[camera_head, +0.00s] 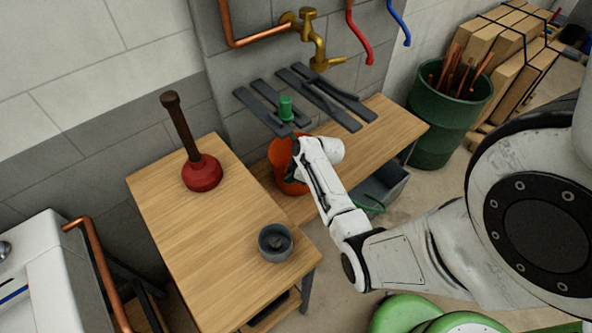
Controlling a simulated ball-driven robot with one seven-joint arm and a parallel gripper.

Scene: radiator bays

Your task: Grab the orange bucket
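The orange bucket (281,160) stands on the lower wooden bench (396,116) against the wall, behind the nearer table. My arm comes in from the right and covers the bucket's right side. My gripper (298,150) is at the end of the white arm, at the bucket's upper right edge in the picture. Its fingers are small, dark and partly hidden, so I cannot tell whether they are open or shut, or whether they touch the bucket.
The nearer wooden table (221,245) holds a red plunger (202,172) and a small grey pot (275,242). Dark slats (325,98) and a green object (286,108) are above the bench. A brass tap (318,45) is on the wall. A green bin (447,118) stands right.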

